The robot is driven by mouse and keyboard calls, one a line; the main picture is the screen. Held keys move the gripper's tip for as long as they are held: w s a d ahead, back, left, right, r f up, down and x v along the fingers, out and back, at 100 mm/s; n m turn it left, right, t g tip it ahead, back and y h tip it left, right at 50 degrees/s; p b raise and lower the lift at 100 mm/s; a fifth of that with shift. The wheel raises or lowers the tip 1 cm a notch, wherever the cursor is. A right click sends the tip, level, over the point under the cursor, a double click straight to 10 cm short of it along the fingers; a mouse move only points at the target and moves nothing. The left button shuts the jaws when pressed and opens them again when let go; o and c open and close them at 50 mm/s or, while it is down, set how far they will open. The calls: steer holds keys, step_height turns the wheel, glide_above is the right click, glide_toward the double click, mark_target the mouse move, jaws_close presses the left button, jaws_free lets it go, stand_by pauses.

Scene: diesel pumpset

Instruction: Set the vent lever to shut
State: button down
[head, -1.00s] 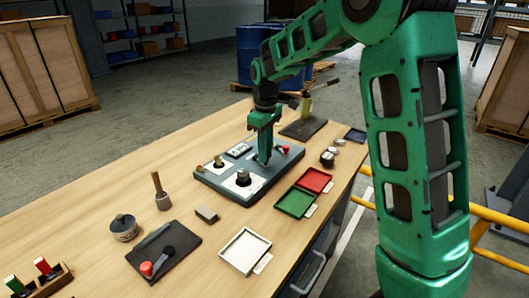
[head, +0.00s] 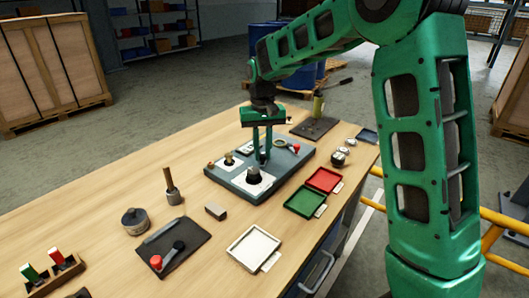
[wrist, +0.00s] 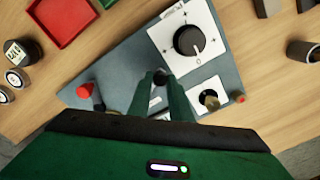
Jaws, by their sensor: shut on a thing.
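The grey panel (head: 222,179) on the bench carries the controls. A large black knob (head: 254,176) sits on a white plate; in the wrist view the knob (wrist: 187,40) has a pale pointer line. A brass-coloured stub (wrist: 209,98) stands on another white plate. A red-topped control (wrist: 84,90) stands at the panel's left in the wrist view. My gripper (wrist: 160,80) points down at the panel between these, its fingers closed on a dark, round-ended piece (wrist: 161,76). This may be the vent lever; its label and setting are hidden by the fingers.
Red (head: 324,180) and green (head: 305,202) trays lie right of the panel, with a white tray (head: 249,248) nearer. A dark mat (head: 188,236) holds a red-ended tool. A pot (head: 136,221) and wooden-handled tool (head: 172,187) stand to the left.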

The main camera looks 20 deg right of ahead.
mark_target(261, 155)
steer(key=shift+w+a+m, duration=0.2)
steer(key=shift+a+m, duration=0.05)
steer(key=shift+m, duration=0.25)
steer(key=c, duration=1.6)
jaws_free()
step_height(261, 155, up, 11)
steer(key=shift+f, duration=0.1)
